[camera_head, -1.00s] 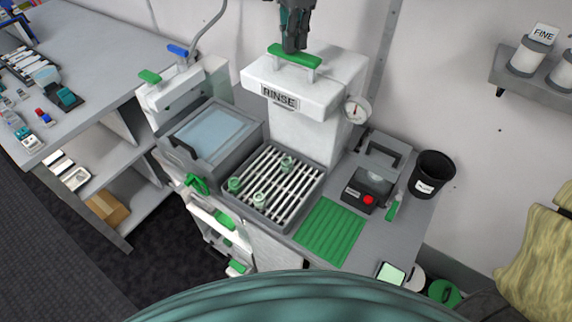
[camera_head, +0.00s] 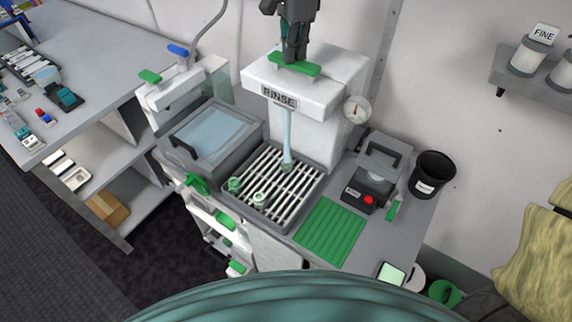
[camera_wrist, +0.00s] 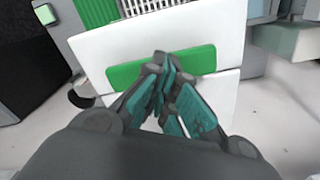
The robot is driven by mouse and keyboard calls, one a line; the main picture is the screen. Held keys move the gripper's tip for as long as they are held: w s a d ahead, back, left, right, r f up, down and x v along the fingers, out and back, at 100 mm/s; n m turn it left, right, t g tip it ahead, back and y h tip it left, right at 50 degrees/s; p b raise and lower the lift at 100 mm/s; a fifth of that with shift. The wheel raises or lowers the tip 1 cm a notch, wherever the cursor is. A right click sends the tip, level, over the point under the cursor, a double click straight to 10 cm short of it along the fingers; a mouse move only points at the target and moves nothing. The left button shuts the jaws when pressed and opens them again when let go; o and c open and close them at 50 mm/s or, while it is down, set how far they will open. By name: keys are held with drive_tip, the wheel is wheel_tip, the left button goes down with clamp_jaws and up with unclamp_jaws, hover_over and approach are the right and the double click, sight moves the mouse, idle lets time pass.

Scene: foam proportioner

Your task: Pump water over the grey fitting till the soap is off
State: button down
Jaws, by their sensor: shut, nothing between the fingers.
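My gripper (camera_head: 290,58) is shut and empty, its fingertips against the green pump handle (camera_head: 294,65) on top of the white RINSE unit (camera_head: 326,75). The wrist view also shows the shut fingers over the green handle (camera_wrist: 125,75). A pale blue stream of water (camera_head: 287,135) falls from the unit onto the slatted rack (camera_head: 258,219). The fitting (camera_head: 287,167) stands under the stream at the rack's back and is partly covered by it. Two greenish-grey fittings, one at the left (camera_head: 234,185) and one at the front (camera_head: 260,199), stand clear of the water. I cannot tell whether soap is on them.
A grey basin (camera_head: 209,138) is left of the rack. A green ribbed mat (camera_head: 330,231), a grey device with a red button (camera_head: 368,199) and a black cup (camera_head: 431,174) are to the right. A pressure gauge (camera_head: 357,110) sits on the unit's right side.

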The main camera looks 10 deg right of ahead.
drive_tip(key=shift+f, duration=0.8)
drive_tip(key=shift+r, duration=0.15)
drive_tip(key=shift+r+p, duration=3.2)
drive_tip(key=shift+p, duration=0.35)
drive_tip(key=shift+r, duration=3)
